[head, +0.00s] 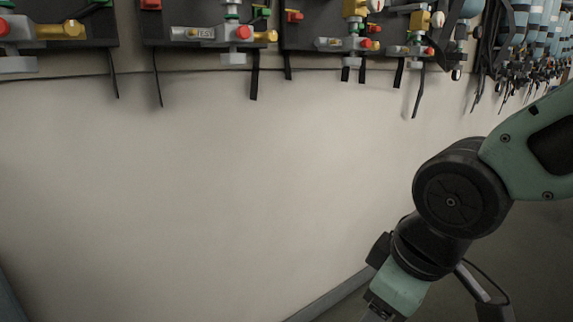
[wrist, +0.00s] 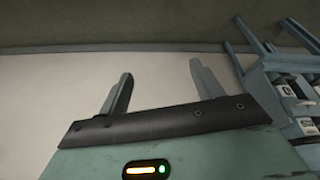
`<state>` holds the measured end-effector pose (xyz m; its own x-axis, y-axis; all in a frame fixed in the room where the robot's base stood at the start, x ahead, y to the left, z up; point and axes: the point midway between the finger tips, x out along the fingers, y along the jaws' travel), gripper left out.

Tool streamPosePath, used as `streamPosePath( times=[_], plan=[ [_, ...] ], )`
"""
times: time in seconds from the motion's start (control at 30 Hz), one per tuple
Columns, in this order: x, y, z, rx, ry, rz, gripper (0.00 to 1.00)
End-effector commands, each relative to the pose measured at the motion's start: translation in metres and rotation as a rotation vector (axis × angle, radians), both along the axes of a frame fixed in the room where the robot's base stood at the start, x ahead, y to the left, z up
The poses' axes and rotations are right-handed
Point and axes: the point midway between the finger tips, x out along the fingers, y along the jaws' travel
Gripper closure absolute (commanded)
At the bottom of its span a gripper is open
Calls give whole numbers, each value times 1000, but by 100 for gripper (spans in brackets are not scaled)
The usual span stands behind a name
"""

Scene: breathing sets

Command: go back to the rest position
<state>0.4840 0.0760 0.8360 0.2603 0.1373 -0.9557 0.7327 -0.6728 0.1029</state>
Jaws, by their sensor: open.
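My gripper (wrist: 160,88) shows in the wrist view with its two grey fingers apart. It is open, with nothing between the fingers. In the head view my arm hangs at the right side and bends down toward the bottom edge. The fingers lie outside that view.
Several breathing sets hang along the wall in the head view, among them one with a red knob and brass fitting (head: 62,30). Black straps dangle below them. The pale wall (head: 200,190) beneath is bare. A blue-grey frame with labels (wrist: 285,75) stands right in the wrist view.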

Motion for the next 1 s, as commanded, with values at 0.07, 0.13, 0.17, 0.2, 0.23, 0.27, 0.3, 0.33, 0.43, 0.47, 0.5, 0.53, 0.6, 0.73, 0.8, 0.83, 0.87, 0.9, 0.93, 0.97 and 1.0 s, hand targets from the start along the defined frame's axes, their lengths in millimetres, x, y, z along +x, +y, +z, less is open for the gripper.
streamPosePath(
  times=[0.07, 0.13, 0.17, 0.2, 0.23, 0.27, 0.3, 0.33, 0.43, 0.47, 0.5, 0.53, 0.6, 0.73, 0.8, 0.83, 0.87, 0.9, 0.93, 0.97, 1.0],
  plan=[
    [-35, -4, -14, -19, 102, -52, 34],
    [-64, -8, -24, -39, 187, -104, 34],
    [-76, -10, -28, -49, 223, -125, 34],
    [-92, -13, -32, -65, 269, -153, 34],
    [-103, -16, -35, -75, 300, -173, 34],
    [-98, -14, -17, -69, 290, -172, 34],
    [-96, -14, -7, -66, 285, -170, 34],
    [-96, -14, -1, -67, 284, -169, 34],
    [-95, -14, 19, -66, 283, -168, 34],
    [-95, -14, 26, -66, 283, -168, 34],
    [-95, -14, 36, -66, 283, -167, 34],
    [-95, -14, 43, -66, 282, -167, 34],
    [-95, -14, 63, -66, 281, -167, 34],
    [-95, -14, 103, -65, 281, -167, 34],
    [-94, -14, 125, -65, 281, -167, 34],
    [-94, -14, 133, -65, 281, -167, 34],
    [-94, -14, 141, -65, 281, -167, 34],
    [-94, -14, 151, -65, 281, -167, 34],
    [-94, -14, 158, -65, 281, -167, 34],
    [-94, -14, 164, -65, 281, -167, 34],
    [-94, -14, 170, -65, 281, -167, 34]
  ],
)
